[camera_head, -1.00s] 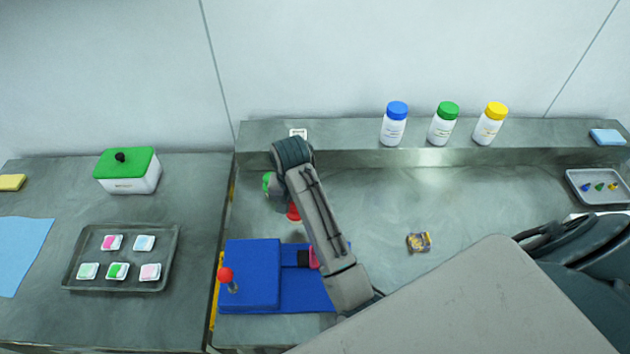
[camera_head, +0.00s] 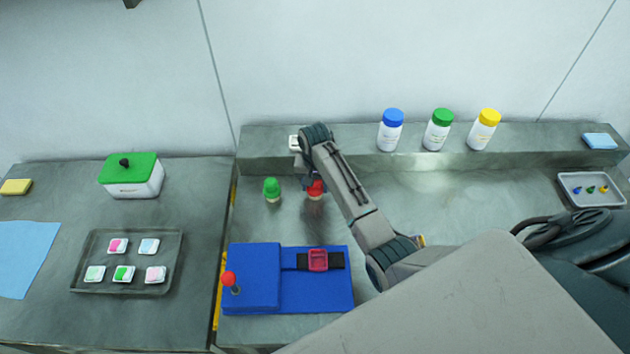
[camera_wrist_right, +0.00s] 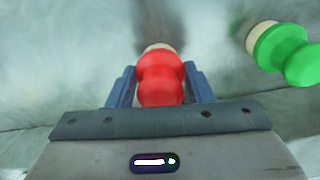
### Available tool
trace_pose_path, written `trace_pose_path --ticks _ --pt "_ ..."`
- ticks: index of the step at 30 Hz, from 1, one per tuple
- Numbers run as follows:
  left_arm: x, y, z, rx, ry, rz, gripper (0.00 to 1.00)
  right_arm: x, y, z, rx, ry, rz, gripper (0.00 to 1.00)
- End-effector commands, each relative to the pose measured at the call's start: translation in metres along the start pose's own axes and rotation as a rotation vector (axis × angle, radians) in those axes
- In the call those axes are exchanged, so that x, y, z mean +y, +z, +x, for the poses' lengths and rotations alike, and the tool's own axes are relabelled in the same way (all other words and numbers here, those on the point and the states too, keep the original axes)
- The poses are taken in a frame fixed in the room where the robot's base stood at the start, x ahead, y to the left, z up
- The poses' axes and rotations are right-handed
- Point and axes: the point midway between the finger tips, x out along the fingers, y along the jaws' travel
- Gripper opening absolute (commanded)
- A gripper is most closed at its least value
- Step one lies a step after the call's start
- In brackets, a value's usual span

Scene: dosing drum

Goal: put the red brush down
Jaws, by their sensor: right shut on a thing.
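The red brush (camera_head: 315,188) has a red handle and a pale bottom. My right gripper (camera_head: 312,178) is shut on its handle, and the brush hangs roughly upright with the pale end down. In the right wrist view the red brush (camera_wrist_right: 161,78) sits between the two blue-grey fingers of the right gripper (camera_wrist_right: 161,88). Whether its pale end touches the worktop I cannot tell. A green brush (camera_head: 272,188) of the same shape stands upright just left of it, apart from it; it also shows in the right wrist view (camera_wrist_right: 285,52). My left gripper is not seen.
A blue device (camera_head: 250,280) with a red-knobbed lever (camera_head: 229,280) and a dark red part (camera_head: 318,260) lies in front. Bottles with blue (camera_head: 391,130), green (camera_head: 438,130) and yellow (camera_head: 484,130) caps stand on the back ledge. Bare worktop (camera_head: 440,205) lies to the right.

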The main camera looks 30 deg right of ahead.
Motion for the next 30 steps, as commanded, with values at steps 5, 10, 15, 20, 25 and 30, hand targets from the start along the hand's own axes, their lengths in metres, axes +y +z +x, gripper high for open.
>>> trace_pose_path --ticks 5,10,15,20,25,30 --pt "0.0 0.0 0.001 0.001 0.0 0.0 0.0 0.0 0.0 0.001 0.001 -0.001 0.0 0.28" --pt "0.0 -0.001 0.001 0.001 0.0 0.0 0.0 0.0 0.0 0.004 0.001 -0.001 0.0 0.28" --pt "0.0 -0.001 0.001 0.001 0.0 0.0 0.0 0.0 0.0 0.004 0.001 -0.001 0.0 0.68" --pt "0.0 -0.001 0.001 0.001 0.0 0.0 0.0 0.0 0.0 0.004 0.001 -0.001 0.0 0.68" --pt "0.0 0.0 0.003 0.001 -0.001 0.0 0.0 0.0 0.0 -0.001 0.002 -0.001 0.0 0.68" --pt "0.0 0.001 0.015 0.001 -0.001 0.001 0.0 -0.001 -0.001 -0.025 0.007 -0.003 -0.001 0.68"
